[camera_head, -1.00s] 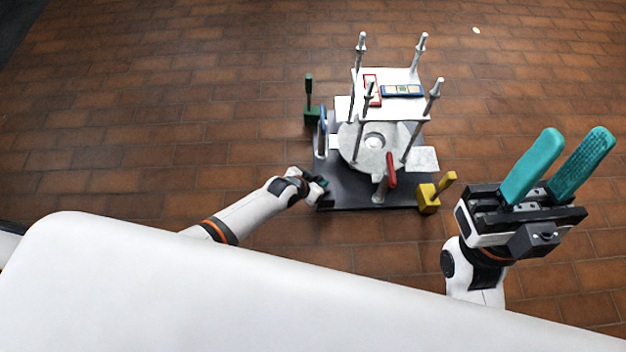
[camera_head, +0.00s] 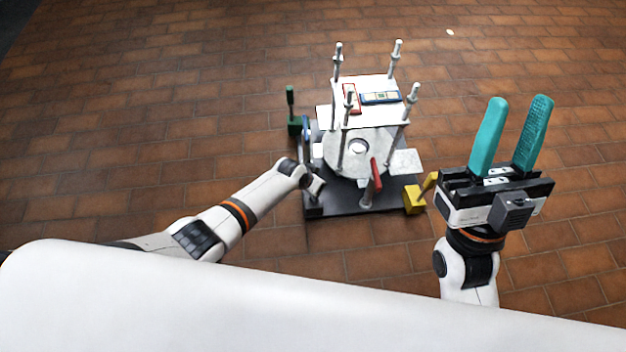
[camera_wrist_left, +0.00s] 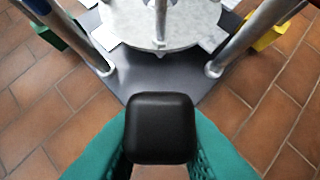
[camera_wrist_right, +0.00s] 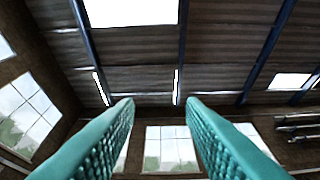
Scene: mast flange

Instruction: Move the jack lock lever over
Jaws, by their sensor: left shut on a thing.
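The mast flange stand has a dark base plate (camera_head: 340,208) and a grey notched disc (camera_head: 330,150) among upright posts. My left gripper (camera_head: 316,188) is low over the plate's front left part; its fingers are mostly hidden in the head view. In the left wrist view its teal fingers are shut on a black rounded knob (camera_wrist_left: 160,128), with the disc (camera_wrist_left: 150,30) beyond. What the knob joins to is hidden, so I cannot tell if it is the jack lock lever. My right gripper (camera_head: 517,105) is open, empty and pointing up, right of the stand.
A red lever (camera_head: 376,173) stands at the disc's front. A yellow block with a handle (camera_head: 413,200) is at the plate's right, a green one (camera_head: 295,125) at its left. A white top plate (camera_head: 370,115) carries red and blue framed pieces.

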